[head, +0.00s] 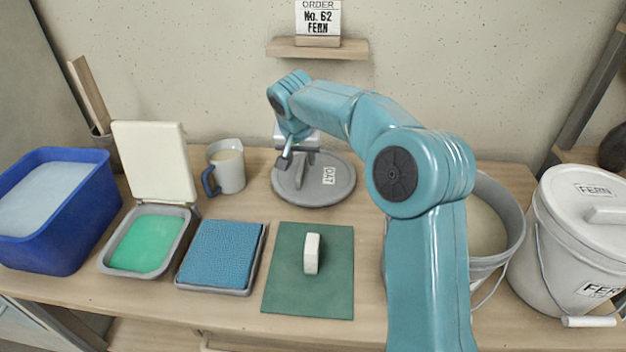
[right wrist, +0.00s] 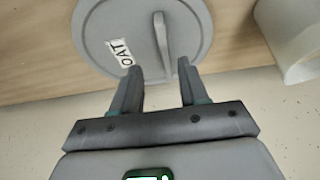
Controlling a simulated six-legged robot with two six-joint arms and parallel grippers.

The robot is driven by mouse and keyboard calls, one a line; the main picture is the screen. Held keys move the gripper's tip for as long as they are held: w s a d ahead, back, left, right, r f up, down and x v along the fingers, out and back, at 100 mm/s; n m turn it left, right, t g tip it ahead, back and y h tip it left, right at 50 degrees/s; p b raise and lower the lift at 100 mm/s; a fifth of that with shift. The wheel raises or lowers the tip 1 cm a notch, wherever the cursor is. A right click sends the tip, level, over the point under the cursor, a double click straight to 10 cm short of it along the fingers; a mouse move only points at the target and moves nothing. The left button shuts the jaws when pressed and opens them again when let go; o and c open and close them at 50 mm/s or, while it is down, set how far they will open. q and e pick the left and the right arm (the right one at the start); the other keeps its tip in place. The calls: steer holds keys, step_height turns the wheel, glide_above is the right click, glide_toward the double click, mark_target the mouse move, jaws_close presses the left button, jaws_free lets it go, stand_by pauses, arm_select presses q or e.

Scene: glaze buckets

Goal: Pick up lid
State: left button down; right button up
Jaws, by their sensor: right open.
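A round grey lid (head: 339,190) labelled OAT lies flat on the table at the back middle. It has a raised bar handle across its middle. In the right wrist view the lid (right wrist: 95,35) fills the top, and its bar handle (right wrist: 160,35) points towards the gap between my fingers. My right gripper (head: 296,160) is over the back part of the lid. In the right wrist view its fingers (right wrist: 160,78) stand apart with nothing between them, near the handle's end. My left gripper is not in the head view.
A grey bucket (head: 510,230) stands open behind my right arm, beside a lidded FERN bucket (head: 565,240). A grey mug (head: 230,172) stands left of the lid. A green mat (head: 285,285) with a white block (head: 311,254), a blue pad (head: 215,252) and a blue tub (head: 80,235) are nearer.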

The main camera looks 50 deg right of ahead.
mark_target(300, 169)
steer(key=x, duration=0.2)
steer(key=b+x, duration=0.1)
steer(key=x, duration=0.3)
steer(key=shift+w+d+f+b, duration=0.15)
steer(key=shift+w+b, duration=0.25)
steer(key=shift+w, duration=0.1)
jaws_close()
